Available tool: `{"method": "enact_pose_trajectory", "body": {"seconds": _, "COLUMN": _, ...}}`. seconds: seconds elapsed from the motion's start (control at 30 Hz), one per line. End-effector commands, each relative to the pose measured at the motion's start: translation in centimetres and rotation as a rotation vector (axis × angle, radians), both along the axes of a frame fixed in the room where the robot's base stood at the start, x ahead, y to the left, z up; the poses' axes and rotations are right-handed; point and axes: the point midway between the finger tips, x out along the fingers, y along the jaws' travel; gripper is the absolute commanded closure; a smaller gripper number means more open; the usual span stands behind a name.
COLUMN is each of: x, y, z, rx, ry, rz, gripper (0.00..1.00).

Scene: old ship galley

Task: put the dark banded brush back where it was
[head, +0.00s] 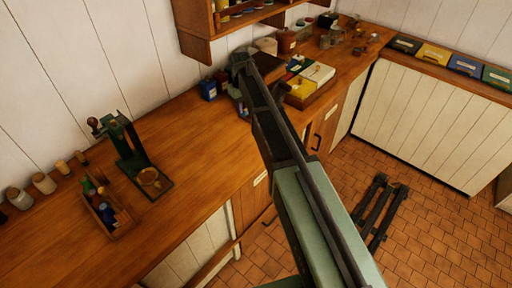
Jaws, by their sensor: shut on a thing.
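My arm reaches up across the picture to the back part of the wooden counter (165,140). I cannot pick out the dark banded brush for certain anywhere in view. The box holds yellow and pale items. My arm hides part of the counter around the gripper.
A dark green press-like stand (124,150) and a small wooden tray (107,210) with bottles stand at the left. Blue containers (208,89) stand left of my arm. A wall shelf (220,42) overhangs the counter. The middle counter is clear. Coloured bins (450,60) line the right.

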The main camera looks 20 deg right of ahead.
Motion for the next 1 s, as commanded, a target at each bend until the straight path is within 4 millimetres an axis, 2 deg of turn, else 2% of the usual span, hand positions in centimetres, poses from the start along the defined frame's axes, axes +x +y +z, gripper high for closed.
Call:
{"method": "enact_pose_trajectory", "body": {"seconds": 0.43, "x": 0.0, "y": 0.0, "z": -14.5, "rx": 0.000, "ry": 0.000, "rz": -0.001, "gripper": 1.00}}
{"method": "enact_pose_trajectory", "body": {"seconds": 0.53, "x": 0.0, "y": 0.0, "z": -16.0, "rx": 0.000, "ry": 0.000, "rz": -0.001, "gripper": 1.00}}
{"method": "enact_pose_trajectory", "body": {"seconds": 0.7, "x": 0.0, "y": 0.0, "z": -15.8, "rx": 0.000, "ry": 0.000, "rz": -0.001, "gripper": 1.00}}
{"method": "enact_pose_trajectory", "body": {"seconds": 0.77, "x": 0.0, "y": 0.0, "z": -16.7, "rx": 0.000, "ry": 0.000, "rz": -0.001, "gripper": 1.00}}
{"method": "enact_pose_trajectory", "body": {"seconds": 0.9, "x": 0.0, "y": 0.0, "z": -19.9, "rx": 0.000, "ry": 0.000, "rz": -0.001, "gripper": 1.00}}
{"method": "enact_pose_trajectory", "body": {"seconds": 1.0, "x": 0.0, "y": 0.0, "z": -20.2, "rx": 0.000, "ry": 0.000, "rz": -0.001, "gripper": 1.00}}
